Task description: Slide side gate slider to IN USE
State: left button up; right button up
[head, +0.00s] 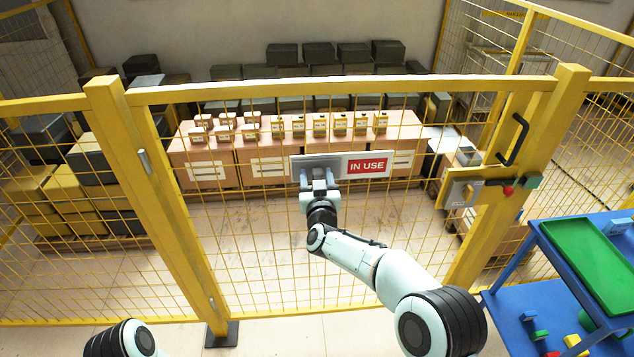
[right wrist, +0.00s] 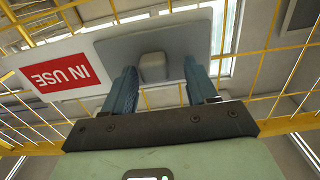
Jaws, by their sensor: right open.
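The side gate slider sign (head: 340,165) is a pale plate on the yellow mesh gate. Its red IN USE label (head: 367,166) is uncovered at the right end, and it also shows upside down in the right wrist view (right wrist: 60,76). A grey slider plate with a block-shaped knob (right wrist: 153,67) covers the other part. My right gripper (head: 318,177) is at the sign's left part, open. In the right wrist view its two blue-grey fingers (right wrist: 160,80) are on either side of the knob, with gaps visible. Whether they touch it cannot be told. My left gripper is out of view.
The yellow gate frame (head: 340,92) stands across the front, with a latch box (head: 464,192) and black handle (head: 514,140) at right. A blue cart (head: 550,235) with a green tray (head: 590,262) is at lower right. Boxes stand behind the mesh.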

pick_arm(q)
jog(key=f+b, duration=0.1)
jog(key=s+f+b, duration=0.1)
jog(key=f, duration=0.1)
jog(key=shift+b, duration=0.4)
pick_arm(e)
jog(key=s, duration=1.3)
jog(key=shift+s+d, duration=0.2)
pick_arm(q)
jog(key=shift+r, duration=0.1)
